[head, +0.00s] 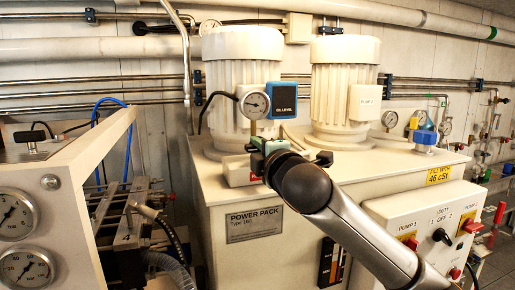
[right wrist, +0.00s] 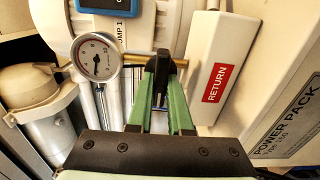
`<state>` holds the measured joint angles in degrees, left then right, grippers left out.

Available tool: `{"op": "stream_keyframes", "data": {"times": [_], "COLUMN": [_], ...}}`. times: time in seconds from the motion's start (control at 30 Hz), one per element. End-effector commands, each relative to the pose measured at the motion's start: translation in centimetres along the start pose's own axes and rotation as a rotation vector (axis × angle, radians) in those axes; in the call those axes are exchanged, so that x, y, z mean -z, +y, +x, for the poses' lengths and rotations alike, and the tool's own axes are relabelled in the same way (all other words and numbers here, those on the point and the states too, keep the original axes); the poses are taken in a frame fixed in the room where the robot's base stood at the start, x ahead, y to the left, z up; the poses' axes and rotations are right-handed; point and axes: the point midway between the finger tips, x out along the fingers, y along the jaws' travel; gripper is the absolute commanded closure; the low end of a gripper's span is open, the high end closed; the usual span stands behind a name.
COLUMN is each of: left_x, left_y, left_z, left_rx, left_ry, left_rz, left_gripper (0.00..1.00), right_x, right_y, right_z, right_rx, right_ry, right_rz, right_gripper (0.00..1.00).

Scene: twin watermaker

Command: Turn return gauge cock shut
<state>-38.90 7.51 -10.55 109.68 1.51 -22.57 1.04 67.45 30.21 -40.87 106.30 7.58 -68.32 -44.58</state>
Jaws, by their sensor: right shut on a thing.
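The return gauge (head: 254,103) has a white dial and stands on a brass stem in front of the left white motor. It also shows in the right wrist view (right wrist: 96,57), with the brass stem running right to the cock. My right gripper (head: 268,146) is at the cock below the gauge. In the right wrist view its green fingers (right wrist: 162,85) are closed around the cock, with dark parts at the tips. The cock's handle is mostly hidden by the fingers, so its angle is unclear. My left gripper is not in view.
A white block with a red RETURN label (right wrist: 216,83) is close beside the fingers. The power pack cabinet (head: 220,205) stands below, with a blue OIL LEVEL box (head: 281,100) above. A pump control box (head: 430,228) is at right. A gauge panel (head: 60,205) stands at left.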

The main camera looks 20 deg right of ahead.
Motion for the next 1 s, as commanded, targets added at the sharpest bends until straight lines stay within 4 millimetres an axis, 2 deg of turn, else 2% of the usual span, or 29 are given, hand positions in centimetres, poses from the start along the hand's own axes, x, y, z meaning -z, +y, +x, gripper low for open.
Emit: {"op": "stream_keyframes", "data": {"times": [0.03, 0.3, 0.53, 0.67, 0.77, 1.0], "left_x": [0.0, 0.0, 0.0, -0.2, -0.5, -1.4], "left_y": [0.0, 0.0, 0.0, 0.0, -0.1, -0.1], "left_z": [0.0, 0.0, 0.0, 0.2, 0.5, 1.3], "left_rx": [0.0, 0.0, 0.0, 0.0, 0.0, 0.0], "left_ry": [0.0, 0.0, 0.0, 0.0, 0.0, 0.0], "left_rz": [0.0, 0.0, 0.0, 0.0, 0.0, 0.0], "left_gripper": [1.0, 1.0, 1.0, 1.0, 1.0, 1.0], "right_x": [0.0, 0.0, 0.0, 0.0, 0.0, 0.1], "right_y": [-0.1, 0.0, 0.0, -0.1, -0.1, -0.1], "right_z": [0.0, 0.0, 0.0, -0.7, -1.9, -6.7], "right_rx": [0.001, 0.001, 0.0, -0.001, -0.003, -0.004], "right_ry": [0.0, 0.0, 0.0, 0.001, 0.002, 0.002], "right_rz": [-0.003, -0.001, 0.0, 0.0, 0.0, -0.001], "right_gripper": [0.81, 0.53, 0.53, 0.53, 0.53, 0.53]}}
